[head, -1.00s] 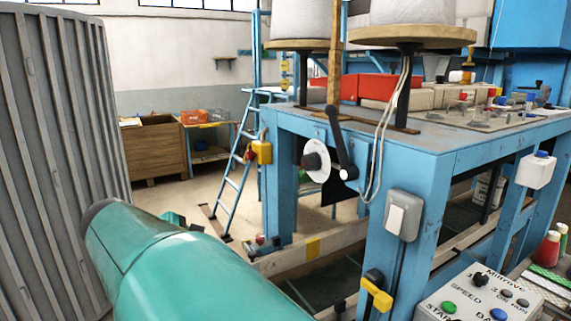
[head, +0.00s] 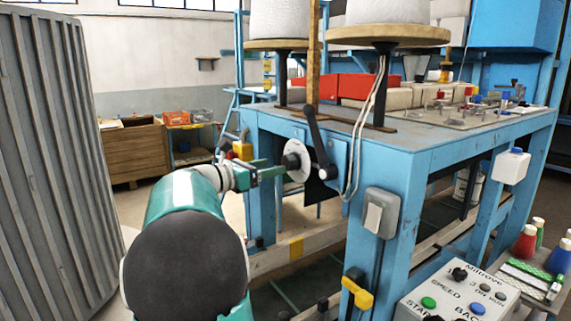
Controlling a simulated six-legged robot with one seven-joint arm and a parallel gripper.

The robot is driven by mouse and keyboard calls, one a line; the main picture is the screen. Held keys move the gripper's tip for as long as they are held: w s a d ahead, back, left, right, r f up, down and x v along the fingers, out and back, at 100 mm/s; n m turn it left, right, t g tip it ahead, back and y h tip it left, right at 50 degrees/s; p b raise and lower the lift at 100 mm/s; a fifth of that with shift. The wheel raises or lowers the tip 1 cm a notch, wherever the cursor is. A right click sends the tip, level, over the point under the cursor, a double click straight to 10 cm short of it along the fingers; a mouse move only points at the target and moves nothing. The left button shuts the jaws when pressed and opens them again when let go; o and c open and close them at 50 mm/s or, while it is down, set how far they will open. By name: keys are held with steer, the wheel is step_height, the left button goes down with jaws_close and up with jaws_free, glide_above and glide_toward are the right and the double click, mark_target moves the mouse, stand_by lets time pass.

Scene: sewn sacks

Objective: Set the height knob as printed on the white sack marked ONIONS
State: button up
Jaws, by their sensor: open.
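A dark knob (head: 292,161) sits in front of a round white dial (head: 304,163) on the near side of the blue machine bench; I take it for the height knob, but no label on it is readable. My gripper (head: 279,169) is open with its green fingers just left of the knob, pointing at it. I cannot tell whether a finger touches the knob. My arm comes up from the bottom left. No white sack marked ONIONS shows in this view.
The blue bench (head: 400,160) carries two big white spools. A grey switch box (head: 381,213) and a control box (head: 462,298) are at right. A grey ribbed panel (head: 50,170) stands at left.

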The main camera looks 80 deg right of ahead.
mark_target(285, 163)
steer(key=x, duration=0.6)
steer(key=shift+s+d, duration=0.1)
steer(key=shift+d, duration=0.1)
steer(key=c, duration=1)
